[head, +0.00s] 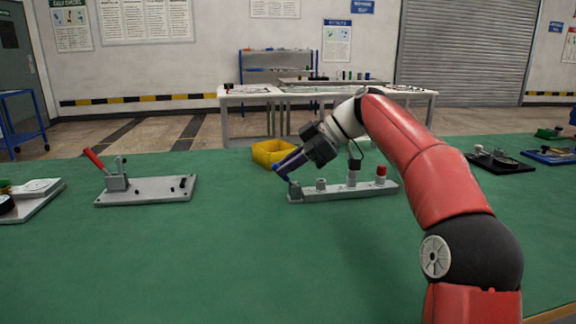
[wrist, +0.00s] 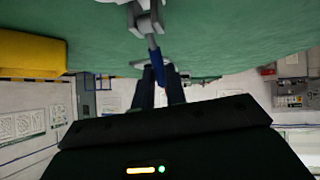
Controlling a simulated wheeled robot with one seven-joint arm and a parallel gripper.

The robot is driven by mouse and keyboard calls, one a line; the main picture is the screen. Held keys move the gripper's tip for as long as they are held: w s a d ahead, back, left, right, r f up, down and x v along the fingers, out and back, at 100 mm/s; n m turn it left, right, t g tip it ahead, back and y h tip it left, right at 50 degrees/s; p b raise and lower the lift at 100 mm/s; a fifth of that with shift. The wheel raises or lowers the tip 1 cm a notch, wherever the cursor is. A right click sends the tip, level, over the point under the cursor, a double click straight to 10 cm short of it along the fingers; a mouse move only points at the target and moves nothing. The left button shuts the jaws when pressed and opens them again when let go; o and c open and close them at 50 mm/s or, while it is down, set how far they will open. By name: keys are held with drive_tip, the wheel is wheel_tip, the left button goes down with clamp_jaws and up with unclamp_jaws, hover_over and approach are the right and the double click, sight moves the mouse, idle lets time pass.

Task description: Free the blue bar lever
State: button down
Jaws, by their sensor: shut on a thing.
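The blue bar lever (head: 280,170) rises from a grey block (head: 295,190) at the left end of a long grey fixture (head: 335,193) and tilts up to the left. My gripper (head: 286,165) reaches it from the upper right and is shut on it. In the wrist view, the blue lever (wrist: 155,62) runs from its grey mount (wrist: 146,20) to between the two dark fingers of my gripper (wrist: 160,78). The fingers hide the lever's far end.
A yellow bin (head: 270,152) stands just behind the fixture. A red-capped post (head: 380,173) and other grey posts stand along the fixture. A plate with a red-handled clamp (head: 145,190) lies to the left. The green tabletop (head: 210,260) in front is clear.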

drive_tip(key=c, duration=1.4)
unclamp_jaws()
drive_tip(key=shift+c, duration=0.2)
drive_tip(key=p+v, duration=0.1)
drive_tip(key=v, duration=0.6)
drive_tip(key=shift+d+r+p, duration=0.25)
drive_tip(key=shift+d+p, duration=0.05)
drive_tip(key=shift+d, duration=0.05)
